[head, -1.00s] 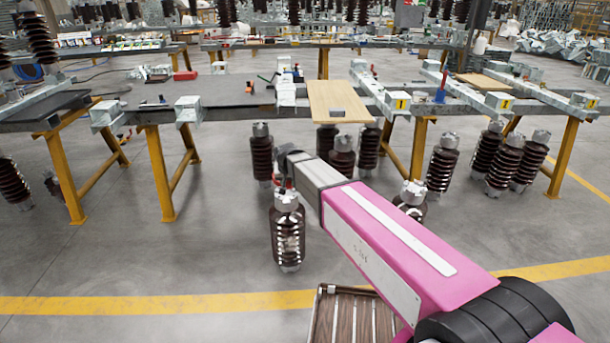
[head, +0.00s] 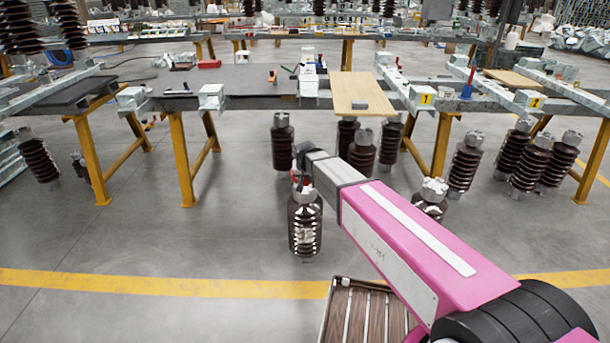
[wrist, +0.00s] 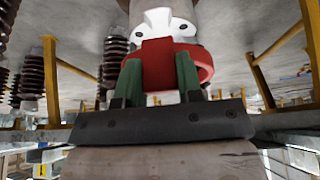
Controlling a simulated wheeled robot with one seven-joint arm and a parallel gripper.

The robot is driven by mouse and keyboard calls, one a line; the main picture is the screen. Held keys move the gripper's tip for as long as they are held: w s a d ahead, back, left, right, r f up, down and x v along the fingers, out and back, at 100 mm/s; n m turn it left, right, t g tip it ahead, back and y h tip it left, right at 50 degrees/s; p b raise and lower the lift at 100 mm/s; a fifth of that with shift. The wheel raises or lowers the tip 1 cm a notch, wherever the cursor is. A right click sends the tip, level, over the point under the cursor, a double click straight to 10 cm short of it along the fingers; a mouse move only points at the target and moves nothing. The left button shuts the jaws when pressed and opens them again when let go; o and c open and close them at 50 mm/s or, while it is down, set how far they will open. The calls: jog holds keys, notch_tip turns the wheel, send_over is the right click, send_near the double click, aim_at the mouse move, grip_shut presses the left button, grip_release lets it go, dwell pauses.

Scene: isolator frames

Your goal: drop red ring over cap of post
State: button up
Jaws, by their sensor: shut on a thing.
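My gripper (wrist: 160,80) is shut on the red ring (wrist: 158,62), with a green finger on each side of its near part. In the head view my gripper (head: 299,178) is at the top of the brown ribbed post (head: 305,228), which stands upright on the floor. Only a small bit of red shows there, by the pale cap (head: 306,193).
Another capped post (head: 430,207) stands right of my arm, partly hidden. Several more stand under the workbench (head: 250,101) with yellow legs behind. A slatted wooden crate (head: 345,318) is at the front. The floor left of the post is clear.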

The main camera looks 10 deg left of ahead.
aim_at(305, 183)
jog(key=shift+f, duration=1.7)
jog(key=shift+f, duration=1.95)
jog(key=o, duration=1)
jog(key=shift+r, duration=0.1)
jog(key=v, duration=1)
jog(key=shift+r, duration=0.35)
jog(key=shift+s, duration=0.15)
